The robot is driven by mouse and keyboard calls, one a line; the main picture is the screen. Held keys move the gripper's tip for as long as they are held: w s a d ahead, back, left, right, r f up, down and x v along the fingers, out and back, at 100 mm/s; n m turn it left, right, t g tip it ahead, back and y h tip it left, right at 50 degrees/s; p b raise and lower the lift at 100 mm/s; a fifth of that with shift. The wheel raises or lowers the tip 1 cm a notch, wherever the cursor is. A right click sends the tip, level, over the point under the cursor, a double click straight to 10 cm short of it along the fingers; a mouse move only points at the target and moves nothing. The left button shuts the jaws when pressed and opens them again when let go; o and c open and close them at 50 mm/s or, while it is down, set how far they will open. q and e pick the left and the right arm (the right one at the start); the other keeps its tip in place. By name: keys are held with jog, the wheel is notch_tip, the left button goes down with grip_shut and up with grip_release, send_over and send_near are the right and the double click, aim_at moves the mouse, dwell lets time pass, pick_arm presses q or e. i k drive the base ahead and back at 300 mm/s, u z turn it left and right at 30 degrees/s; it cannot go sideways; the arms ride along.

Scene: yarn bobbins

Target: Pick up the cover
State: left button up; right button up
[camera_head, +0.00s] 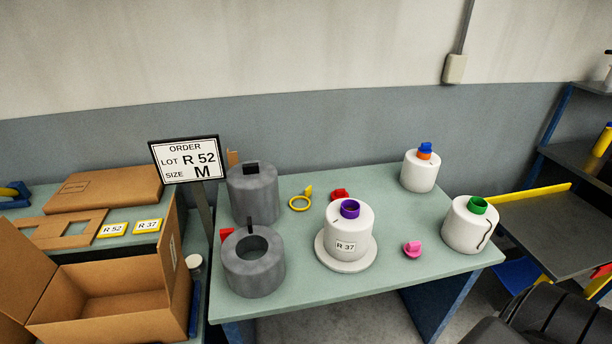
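No thing is plainly marked as the cover. A tall grey cylinder (254,200) with a dark block on top stands at the table's back left. In front of it is a grey hollow cylinder (253,277) with a round opening and a dark upright tab at its rear. A white bobbin labelled R 37 (347,232) with a purple core ring (350,209) stands on a white round base (347,264). A white bobbin (420,175) has an orange and blue top, and another (468,228) has a green ring. Neither gripper is in view.
The green table (320,292) also carries a yellow ring (300,204), red pieces (340,194) and a pink piece (412,249). An order sign (187,160) reads R 52, M. An open cardboard box (115,282) is at left. Shelving (560,236) stands at right.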

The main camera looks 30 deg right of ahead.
aim_at(252, 186)
jog(key=z, duration=0.85)
jog(key=i, duration=0.75)
jog(key=z, duration=0.8)
